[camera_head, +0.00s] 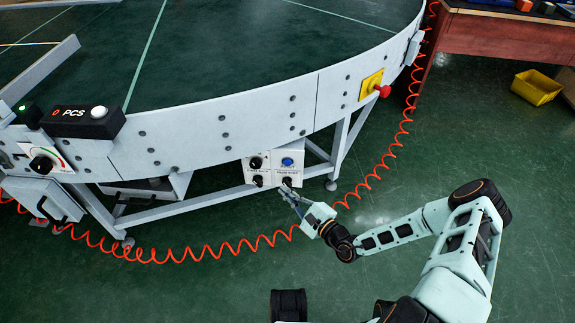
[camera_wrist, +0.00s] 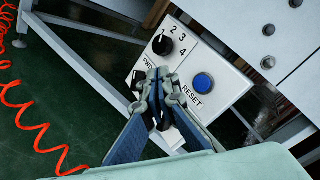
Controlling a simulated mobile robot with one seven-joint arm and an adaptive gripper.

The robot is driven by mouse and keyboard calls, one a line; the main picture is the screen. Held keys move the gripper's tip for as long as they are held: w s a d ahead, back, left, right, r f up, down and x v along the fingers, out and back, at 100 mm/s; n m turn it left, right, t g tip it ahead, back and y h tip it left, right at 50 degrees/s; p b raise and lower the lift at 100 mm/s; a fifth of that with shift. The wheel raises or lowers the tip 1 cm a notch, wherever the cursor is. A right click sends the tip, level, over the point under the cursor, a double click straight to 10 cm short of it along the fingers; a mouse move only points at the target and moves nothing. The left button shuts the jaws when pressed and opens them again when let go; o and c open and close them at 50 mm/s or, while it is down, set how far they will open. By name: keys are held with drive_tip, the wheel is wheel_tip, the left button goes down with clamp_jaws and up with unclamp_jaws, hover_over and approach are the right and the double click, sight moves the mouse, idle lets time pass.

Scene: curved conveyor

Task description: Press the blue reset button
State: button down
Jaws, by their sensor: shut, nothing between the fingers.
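The blue reset button (camera_head: 287,162) sits on a small white control panel (camera_head: 299,151) under the conveyor's curved side. In the wrist view the round blue button (camera_wrist: 203,82) shows clearly, with the word RESET printed beside it on the white panel (camera_wrist: 228,76). My gripper (camera_head: 286,187) is shut and empty, just below the panel in the head view. In the wrist view my gripper (camera_wrist: 158,75) has its fingertips to the left of the button, in front of the panel's lower part. The fingers hide part of the panel. I cannot tell whether they touch it.
A black rotary knob (camera_wrist: 162,44) with numbers is beside the button. A red emergency knob (camera_head: 383,91) on a yellow plate is farther right on the conveyor (camera_head: 225,125). A coiled orange cable (camera_head: 205,251) runs along the green floor. A yellow bin (camera_head: 536,88) lies at the upper right.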

sight(287, 163)
drive_tip(key=w+b, duration=0.4)
drive_tip(key=w, duration=0.4)
drive_tip(key=shift+w+b, duration=0.35)
drive_tip(key=shift+w, duration=0.05)
drive_tip(key=shift+w+d, duration=0.1)
drive_tip(key=shift+w, duration=0.05)
idle(1.2)
drive_tip(key=shift+w, duration=0.25)
